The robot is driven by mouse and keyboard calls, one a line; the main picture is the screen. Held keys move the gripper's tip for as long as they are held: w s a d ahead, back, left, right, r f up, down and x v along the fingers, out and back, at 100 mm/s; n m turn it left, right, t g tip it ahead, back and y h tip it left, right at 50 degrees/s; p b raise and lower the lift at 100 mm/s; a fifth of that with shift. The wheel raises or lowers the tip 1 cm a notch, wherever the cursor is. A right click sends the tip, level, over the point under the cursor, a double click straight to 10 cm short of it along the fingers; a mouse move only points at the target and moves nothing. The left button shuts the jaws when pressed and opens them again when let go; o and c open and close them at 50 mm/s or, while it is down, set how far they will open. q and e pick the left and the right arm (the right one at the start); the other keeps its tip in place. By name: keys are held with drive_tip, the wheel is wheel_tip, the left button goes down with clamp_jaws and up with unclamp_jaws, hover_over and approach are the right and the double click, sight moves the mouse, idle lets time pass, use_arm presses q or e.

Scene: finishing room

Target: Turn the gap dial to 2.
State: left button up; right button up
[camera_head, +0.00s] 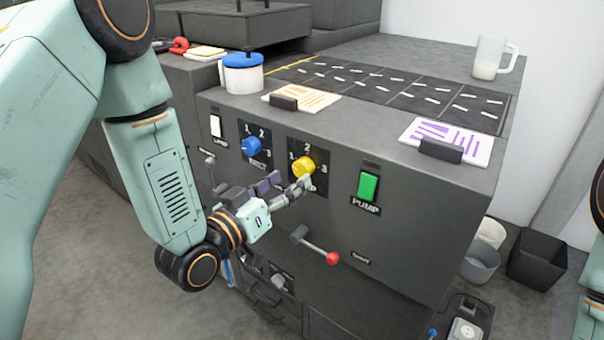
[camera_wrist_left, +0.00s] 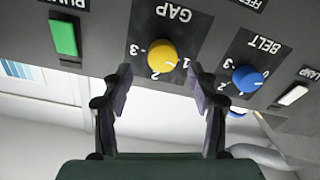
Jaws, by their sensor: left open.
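The yellow gap dial (camera_head: 303,167) is on the front panel of the grey machine. It also shows upside down in the left wrist view (camera_wrist_left: 161,57), where its white mark points toward the 1. The numbers 1, 2 and 3 surround it on a black plate. My left gripper (camera_head: 290,184) is open and empty, just in front of and below the dial. In the left wrist view its two fingers (camera_wrist_left: 160,76) stand apart on either side of the dial, not visibly touching it. My right gripper is out of view.
The blue belt dial (camera_head: 251,146) is left of the gap dial, and the green pump switch (camera_head: 369,187) is right. A red-tipped lever (camera_head: 332,258) sticks out below. A blue-lidded mug (camera_head: 242,74) and a glass mug (camera_head: 492,57) stand on top.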

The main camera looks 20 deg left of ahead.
sight(300, 171)
use_arm(q)
drive_tip(key=x, duration=0.2)
drive_tip(key=shift+w+a+f, duration=0.1)
drive_tip(key=shift+w+f, duration=0.1)
drive_tip(key=shift+w, duration=0.65)
drive_tip(key=shift+w+d+r, duration=0.1)
drive_tip(key=shift+w+d, duration=0.2)
drive_tip(key=shift+d, duration=0.15)
drive_tip(key=shift+a, duration=0.1)
drive_tip(key=shift+c, duration=1)
drive_tip(key=c, duration=1)
